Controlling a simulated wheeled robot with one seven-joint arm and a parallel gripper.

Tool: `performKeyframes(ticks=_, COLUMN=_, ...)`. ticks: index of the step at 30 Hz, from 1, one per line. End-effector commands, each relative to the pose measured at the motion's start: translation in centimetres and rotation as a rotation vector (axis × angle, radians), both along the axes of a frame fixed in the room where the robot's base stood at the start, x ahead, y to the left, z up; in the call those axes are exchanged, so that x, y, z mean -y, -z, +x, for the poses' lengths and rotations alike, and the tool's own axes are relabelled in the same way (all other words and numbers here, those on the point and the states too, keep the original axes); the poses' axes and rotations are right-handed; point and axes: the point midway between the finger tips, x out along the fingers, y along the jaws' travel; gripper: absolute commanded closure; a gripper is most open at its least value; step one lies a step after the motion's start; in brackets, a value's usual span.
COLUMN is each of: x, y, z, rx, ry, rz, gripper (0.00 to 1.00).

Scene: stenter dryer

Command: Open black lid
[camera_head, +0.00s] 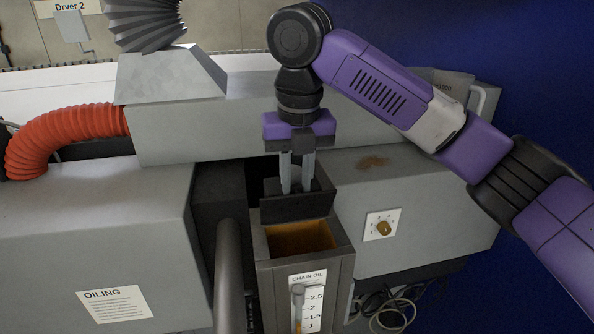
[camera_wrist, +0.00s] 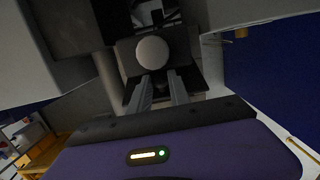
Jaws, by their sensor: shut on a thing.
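The black lid (camera_head: 297,208) stands tilted up at the back of the grey chain oil box (camera_head: 262,275), whose top is open with brown-orange oil showing inside. My gripper (camera_head: 297,188) points down in the head view, with its two grey fingers shut on the lid's upper part. The fingers hide some of the lid, and the exact contact is hard to see. In the wrist view the fingers of my gripper (camera_wrist: 162,76) reach toward a dark plate with a pale round shape (camera_wrist: 152,51); I cannot tell what this shape is.
A vertical grey pipe (camera_head: 228,275) stands just left of the oil box. An orange-red hose (camera_head: 70,138) is at the left. Loose cables (camera_head: 392,313) lie at the lower right.

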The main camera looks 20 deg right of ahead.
Motion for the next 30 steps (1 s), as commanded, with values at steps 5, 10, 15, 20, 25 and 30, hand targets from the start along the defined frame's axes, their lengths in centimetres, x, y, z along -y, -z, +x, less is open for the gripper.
performKeyframes(ticks=5, x=0.0, y=-0.2, z=0.1, rx=0.005, ry=0.001, rz=0.0, gripper=1.0)
performKeyframes(ticks=10, x=0.0, y=-0.2, z=0.1, rx=0.005, ry=0.001, rz=0.0, gripper=0.61)
performKeyframes(ticks=15, x=0.0, y=-0.1, z=0.0, rx=0.003, ry=0.0, rz=-0.001, gripper=0.57)
performKeyframes(ticks=20, x=0.0, y=-0.1, z=0.0, rx=0.002, ry=0.0, rz=0.0, gripper=0.57)
performKeyframes(ticks=25, x=0.0, y=-1.4, z=-0.1, rx=0.005, ry=0.0, rz=-0.003, gripper=0.57)
performKeyframes(ticks=30, x=0.0, y=-4.0, z=-0.4, rx=0.005, ry=0.001, rz=-0.004, gripper=0.57)
